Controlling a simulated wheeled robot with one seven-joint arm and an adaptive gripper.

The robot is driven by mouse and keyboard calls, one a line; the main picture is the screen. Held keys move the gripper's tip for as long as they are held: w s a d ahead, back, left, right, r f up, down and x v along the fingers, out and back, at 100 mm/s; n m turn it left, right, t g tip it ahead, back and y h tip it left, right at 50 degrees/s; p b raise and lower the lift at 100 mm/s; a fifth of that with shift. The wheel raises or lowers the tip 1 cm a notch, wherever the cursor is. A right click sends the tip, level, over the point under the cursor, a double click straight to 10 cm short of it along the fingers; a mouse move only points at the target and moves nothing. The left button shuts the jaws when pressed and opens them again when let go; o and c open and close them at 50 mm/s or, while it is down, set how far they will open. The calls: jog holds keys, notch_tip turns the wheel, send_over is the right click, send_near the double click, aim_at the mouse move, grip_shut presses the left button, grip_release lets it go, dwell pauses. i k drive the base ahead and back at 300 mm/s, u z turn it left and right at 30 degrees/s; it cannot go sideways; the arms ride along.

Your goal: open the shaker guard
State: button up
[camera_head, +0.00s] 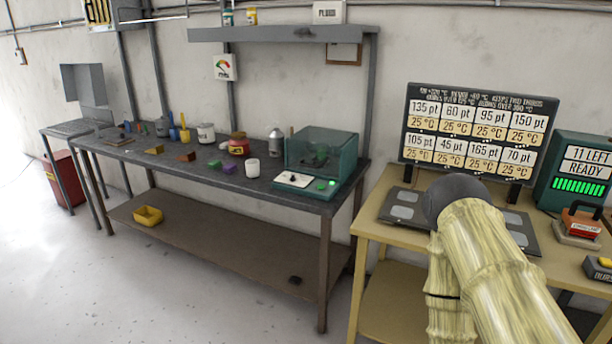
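The shaker guard (338,146) is a teal see-through box at the right end of the long dark bench. It sits down over the green shaker base (326,196), and a dark shape shows inside it. A white panel (294,180) with a dark knob and a green button is at the base's front. My arm, with pale bamboo-like links and a dark joint, rises at the right in front of the tan table, well apart from the guard. My gripper does not show.
The long bench (225,178) holds a white cup (252,168), a red-and-tan pot (239,146), a grey bottle (275,142) and small coloured blocks. A shelf (285,35) hangs above. The tan table (376,220) stands right, with a sign board (476,128). Open floor lies at front left.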

aim_at(300, 163)
jog(key=u, duration=0.7)
jog(key=i, duration=0.9)
jog(key=z, duration=0.1)
